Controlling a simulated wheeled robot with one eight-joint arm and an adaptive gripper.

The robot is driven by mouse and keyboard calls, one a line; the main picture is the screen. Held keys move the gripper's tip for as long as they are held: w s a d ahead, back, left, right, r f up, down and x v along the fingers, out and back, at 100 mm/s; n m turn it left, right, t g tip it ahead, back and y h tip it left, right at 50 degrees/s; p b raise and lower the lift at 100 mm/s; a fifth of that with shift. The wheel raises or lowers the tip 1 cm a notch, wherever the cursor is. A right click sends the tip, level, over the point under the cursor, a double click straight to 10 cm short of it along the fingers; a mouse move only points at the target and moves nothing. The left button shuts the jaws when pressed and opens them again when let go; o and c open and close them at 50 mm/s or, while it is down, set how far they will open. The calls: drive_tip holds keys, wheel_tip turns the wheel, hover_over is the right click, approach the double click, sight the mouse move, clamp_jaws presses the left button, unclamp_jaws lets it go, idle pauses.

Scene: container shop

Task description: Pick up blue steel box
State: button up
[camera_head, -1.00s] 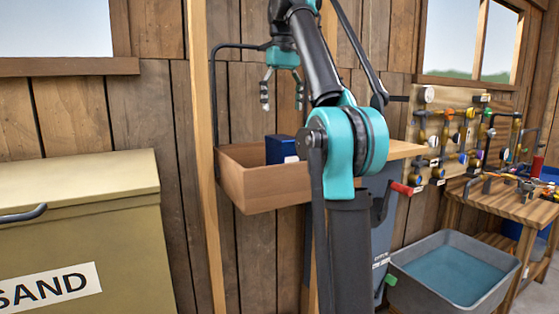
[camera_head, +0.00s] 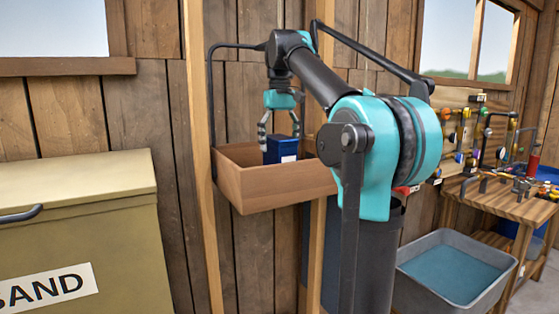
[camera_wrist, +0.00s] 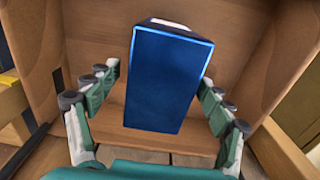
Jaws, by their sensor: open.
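The blue steel box (camera_head: 281,149) stands upright in an open wooden drawer (camera_head: 277,187), its top above the front board. A small white label shows on its side. My gripper (camera_head: 279,140) points down over the drawer, its fingers open on either side of the box. In the wrist view the blue box (camera_wrist: 166,80) fills the middle between the two fingers of my gripper (camera_wrist: 155,110). A gap shows between each finger and the box there. The drawer floor (camera_wrist: 120,125) is bare around it.
Wooden posts (camera_head: 200,150) stand close beside the drawer. A sand bin (camera_head: 80,210) is at left. A grey tub (camera_head: 455,270) with water and a workbench (camera_head: 500,205) with valves and pipes are at right.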

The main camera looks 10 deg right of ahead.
sight(280, 155)
drive_tip(key=shift+f, duration=2)
drive_tip(key=shift+c, duration=0.5)
clamp_jaws()
drive_tip(key=shift+r, duration=0.1)
